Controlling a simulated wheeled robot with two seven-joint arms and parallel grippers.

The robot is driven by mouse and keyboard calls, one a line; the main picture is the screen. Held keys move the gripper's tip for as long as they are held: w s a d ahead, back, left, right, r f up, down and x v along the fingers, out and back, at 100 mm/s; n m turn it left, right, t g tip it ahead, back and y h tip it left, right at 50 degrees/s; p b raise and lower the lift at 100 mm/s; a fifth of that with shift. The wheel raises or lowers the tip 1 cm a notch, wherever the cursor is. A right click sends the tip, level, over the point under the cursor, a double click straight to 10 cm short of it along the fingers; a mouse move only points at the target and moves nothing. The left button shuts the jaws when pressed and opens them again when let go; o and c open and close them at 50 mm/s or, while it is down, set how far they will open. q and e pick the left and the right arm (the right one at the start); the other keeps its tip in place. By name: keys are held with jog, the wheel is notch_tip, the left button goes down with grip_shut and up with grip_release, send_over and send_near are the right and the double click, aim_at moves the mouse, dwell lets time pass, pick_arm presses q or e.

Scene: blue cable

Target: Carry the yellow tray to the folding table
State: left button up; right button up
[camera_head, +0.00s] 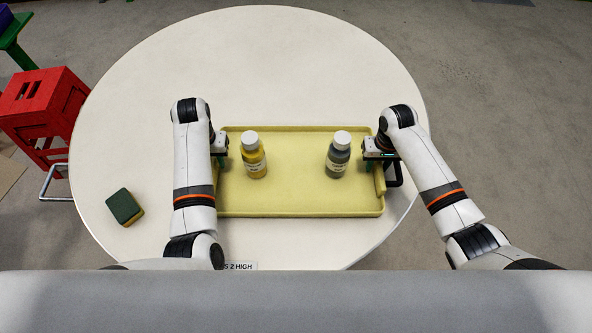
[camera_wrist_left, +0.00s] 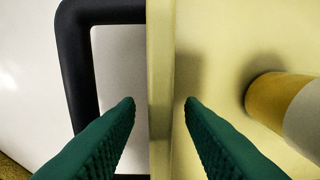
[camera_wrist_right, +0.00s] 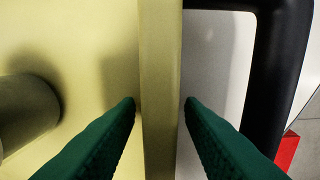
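The yellow tray (camera_head: 300,213) lies on a white round table (camera_head: 270,45). A yellow bottle with a white cap (camera_head: 255,165) and a grey bottle with a white cap (camera_head: 338,161) stand upright in it. My left gripper (camera_head: 221,150) is at the tray's left end; in the left wrist view its green fingers (camera_wrist_left: 160,101) stand open on both sides of the tray wall, with gaps. My right gripper (camera_head: 379,153) is at the right end; its fingers (camera_wrist_right: 160,101) likewise straddle the wall, open. A black handle shows outside the wall in each wrist view.
A green and yellow sponge (camera_head: 125,208) lies on the round table left of the tray. A red stool (camera_head: 45,110) stands beyond the table's left edge. The table's far part is clear. I cannot identify a folding table.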

pick_arm(q)
notch_tip(320, 180, up, 10)
jog(key=shift+f, duration=0.1)
pick_arm(e)
notch_tip(320, 180, up, 12)
dwell(0.5)
dwell(0.4)
